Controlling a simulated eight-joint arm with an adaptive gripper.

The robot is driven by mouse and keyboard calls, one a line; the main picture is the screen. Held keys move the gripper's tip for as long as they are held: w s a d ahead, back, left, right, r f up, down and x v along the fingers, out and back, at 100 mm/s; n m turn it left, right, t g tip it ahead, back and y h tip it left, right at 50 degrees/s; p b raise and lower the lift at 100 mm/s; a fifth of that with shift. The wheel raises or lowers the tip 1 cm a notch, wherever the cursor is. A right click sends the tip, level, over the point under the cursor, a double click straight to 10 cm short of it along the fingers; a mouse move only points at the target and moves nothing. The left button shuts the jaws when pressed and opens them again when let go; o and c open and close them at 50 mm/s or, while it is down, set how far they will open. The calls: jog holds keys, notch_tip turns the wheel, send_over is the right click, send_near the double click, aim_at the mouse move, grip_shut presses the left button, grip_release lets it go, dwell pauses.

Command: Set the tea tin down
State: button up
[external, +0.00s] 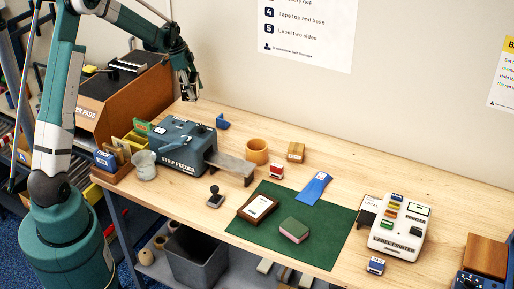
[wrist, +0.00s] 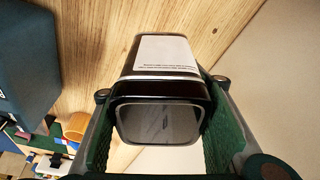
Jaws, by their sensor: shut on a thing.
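My gripper (external: 188,90) hangs above the back left of the bench, behind the strip feeder. In the wrist view, my gripper (wrist: 161,92) has its two green-padded fingers on either side of the tea tin (wrist: 162,88). The tin is dark and box-shaped with rounded corners, a white printed label and a shiny grey end facing the camera. In the external view the tin is too small and dark to tell from the fingers. The wooden bench top (external: 330,165) lies below; the gap under the tin is hard to judge.
The strip feeder (external: 180,145) stands just in front of my gripper, with a small blue item (external: 222,122) to its right. A brown bin (external: 130,95) stands left. An orange ring (external: 257,150), green mat (external: 325,236) and label printer (external: 400,228) lie rightward. The back right bench is clear.

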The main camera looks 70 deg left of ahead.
jog(key=shift+s+a, duration=0.2)
jog(key=shift+s, duration=0.15)
jog(key=shift+f, duration=3.1)
jog(key=shift+f, duration=0.1)
jog(key=shift+f, duration=1.8)
jog(key=shift+f, duration=0.2)
jog(key=o, duration=1)
jog(key=shift+r, duration=0.2)
